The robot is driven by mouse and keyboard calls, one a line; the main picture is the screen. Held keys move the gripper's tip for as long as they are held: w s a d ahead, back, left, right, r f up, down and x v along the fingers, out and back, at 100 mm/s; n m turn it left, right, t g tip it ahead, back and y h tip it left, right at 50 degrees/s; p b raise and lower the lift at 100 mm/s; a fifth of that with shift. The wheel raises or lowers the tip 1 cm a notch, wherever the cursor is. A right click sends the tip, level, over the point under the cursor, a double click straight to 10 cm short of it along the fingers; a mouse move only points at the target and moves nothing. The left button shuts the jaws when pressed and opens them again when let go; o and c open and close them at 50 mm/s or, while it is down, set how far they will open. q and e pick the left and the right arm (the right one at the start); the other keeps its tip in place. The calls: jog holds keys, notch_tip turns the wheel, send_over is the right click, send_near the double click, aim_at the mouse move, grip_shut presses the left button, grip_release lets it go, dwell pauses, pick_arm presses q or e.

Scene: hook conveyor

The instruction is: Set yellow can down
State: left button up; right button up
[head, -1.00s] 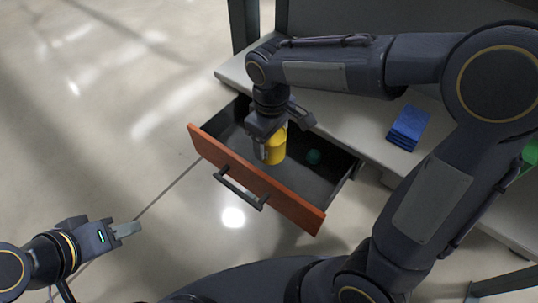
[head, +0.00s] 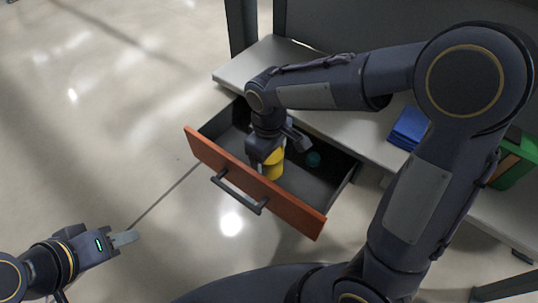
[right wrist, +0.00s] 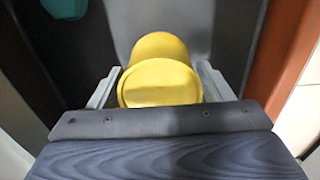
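The yellow can (head: 272,165) is upright inside the open drawer (head: 262,196), which has an orange front. My right gripper (head: 264,166) reaches down into the drawer and is shut on the can. In the right wrist view, the can's round yellow top (right wrist: 160,84) sits between the two pale fingers, which appear to touch its sides. The can is low in the drawer, but I cannot tell whether its base touches the floor. My left gripper (head: 127,238) is far from the can, over the floor at lower left. Its fingers overlap in view, and no object shows in them.
A teal round object (head: 313,159) lies in the drawer beside the can; it also shows in the right wrist view (right wrist: 64,7). A blue stack (head: 409,129) sits on the grey worktop (head: 345,130). A green container (head: 515,170) stands farther right. The drawer's right end has bare floor.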

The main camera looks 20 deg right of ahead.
jog(key=shift+r, duration=0.3)
notch_tip(320, 180, up, 12)
jog(key=p, duration=0.3)
jog(key=s+d+f+m+t+y, duration=0.1)
jog(key=s+d+m, duration=0.3)
jog(key=s, duration=0.4)
jog(key=s+d+f+m+t+y, duration=0.1)
jog(key=s+d+m+t, duration=0.3)
jog(key=s, duration=0.4)
jog(key=shift+d+m+t+y, duration=0.3)
jog(key=shift+d+m+y, duration=0.4)
jog(key=shift+y, duration=0.2)
